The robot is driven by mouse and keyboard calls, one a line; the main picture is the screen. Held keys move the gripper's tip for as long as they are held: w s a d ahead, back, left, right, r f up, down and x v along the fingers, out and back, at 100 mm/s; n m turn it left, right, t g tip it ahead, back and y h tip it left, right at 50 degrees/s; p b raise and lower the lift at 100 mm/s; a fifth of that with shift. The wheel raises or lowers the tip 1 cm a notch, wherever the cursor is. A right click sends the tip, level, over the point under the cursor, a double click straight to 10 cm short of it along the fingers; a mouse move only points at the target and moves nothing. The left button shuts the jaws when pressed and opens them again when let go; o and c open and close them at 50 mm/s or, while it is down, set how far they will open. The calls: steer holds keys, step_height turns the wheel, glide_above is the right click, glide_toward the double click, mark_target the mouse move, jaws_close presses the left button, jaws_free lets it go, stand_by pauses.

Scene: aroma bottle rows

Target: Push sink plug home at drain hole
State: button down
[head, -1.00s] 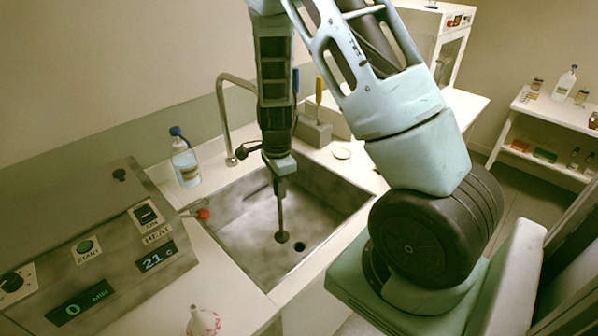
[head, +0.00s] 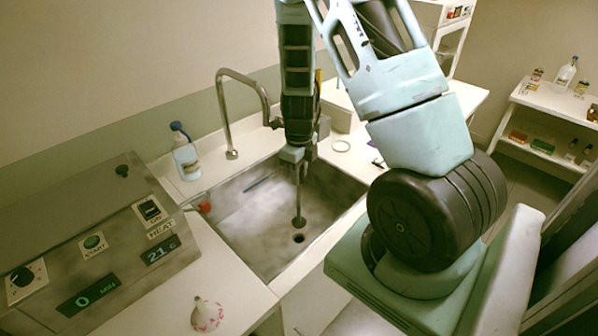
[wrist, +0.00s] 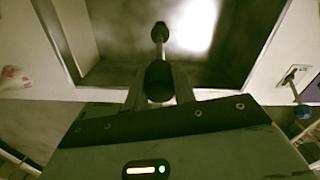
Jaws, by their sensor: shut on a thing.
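The sink plug (head: 299,222) is a dark round disc at the foot of a long thin stem. My gripper (head: 298,158) is shut on the top of the stem and holds it roughly upright, plug end down, inside the sink. The drain hole (head: 299,239) is a dark round opening in the sink floor. It shows just below the plug in the head view, so the plug is not in it. How high the plug hangs is hard to tell. In the wrist view the plug (wrist: 159,32) extends beyond the fingers; the drain hole cannot be made out there.
The metal sink (head: 240,222) is otherwise empty. A tap (head: 226,120) and a blue-topped bottle (head: 186,158) stand behind it. A control box (head: 95,240) is at left, a white patterned vessel (head: 206,314) at front. A white ring (head: 341,146) lies on the counter.

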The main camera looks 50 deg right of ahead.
steer(key=shift+r, duration=0.1)
step_height(320, 180, down, 6)
steer(key=b, duration=0.4)
steer(key=shift+f+b, duration=0.9)
steer(key=shift+f, duration=0.35)
stand_by(2.2)
steer(key=c, duration=1.1)
jaws_free()
steer(key=shift+r, duration=0.15)
step_height(320, 180, up, 17)
steer(key=shift+r+p, duration=0.1)
steer(key=shift+p, duration=1)
